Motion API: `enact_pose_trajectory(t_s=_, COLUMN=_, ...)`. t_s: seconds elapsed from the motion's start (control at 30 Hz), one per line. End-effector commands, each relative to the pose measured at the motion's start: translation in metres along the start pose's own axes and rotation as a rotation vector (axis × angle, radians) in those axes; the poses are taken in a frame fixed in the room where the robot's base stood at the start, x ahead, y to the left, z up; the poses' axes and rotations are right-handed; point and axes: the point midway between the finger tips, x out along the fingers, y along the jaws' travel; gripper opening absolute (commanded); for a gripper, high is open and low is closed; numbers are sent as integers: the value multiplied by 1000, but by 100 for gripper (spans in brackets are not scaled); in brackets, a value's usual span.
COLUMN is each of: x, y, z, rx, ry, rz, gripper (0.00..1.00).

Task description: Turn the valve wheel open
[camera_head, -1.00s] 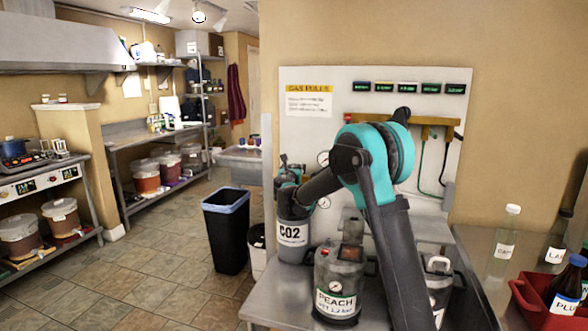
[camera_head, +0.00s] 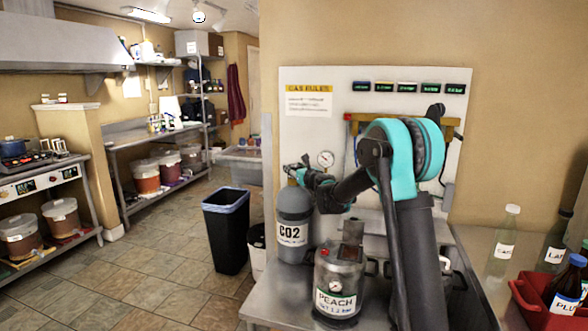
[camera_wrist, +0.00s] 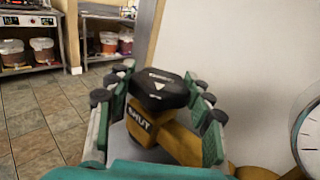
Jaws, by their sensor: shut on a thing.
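The valve wheel (camera_wrist: 165,80) is a black faceted knob with a white arrow mark on top. It sits on a brass-yellow valve body (camera_wrist: 178,140) whose label appears to read "SHUT". In the wrist view my gripper (camera_wrist: 158,98) has its teal fingers with dark pads on both sides of the wheel, shut on it. In the head view my gripper (camera_head: 298,172) is just above the grey CO2 cylinder (camera_head: 293,212); the wheel is too small and covered to make out there.
A round gauge (camera_head: 325,158) is on the white panel (camera_head: 305,130) to the right of my gripper. A grey PEACH keg (camera_head: 338,270) stands on the bench in front. A red crate (camera_head: 535,310) with bottles is at right. Floor to the left is open around a black bin (camera_head: 227,235).

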Motion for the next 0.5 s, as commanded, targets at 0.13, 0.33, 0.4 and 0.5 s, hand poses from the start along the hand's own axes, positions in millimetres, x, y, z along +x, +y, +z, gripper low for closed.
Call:
enact_pose_trajectory(t_s=0.13, x=0, y=0, z=0, rx=0, ry=-1, rz=52, gripper=23)
enact_pose_trajectory(t_s=0.33, x=0, y=0, z=0, rx=0, ry=-1, rz=85, gripper=23)
enact_pose_trajectory(t_s=0.4, x=0, y=0, z=0, rx=0, ry=-1, rz=89, gripper=23)
enact_pose_trajectory(t_s=0.5, x=0, y=0, z=0, rx=0, ry=-1, rz=90, gripper=23)
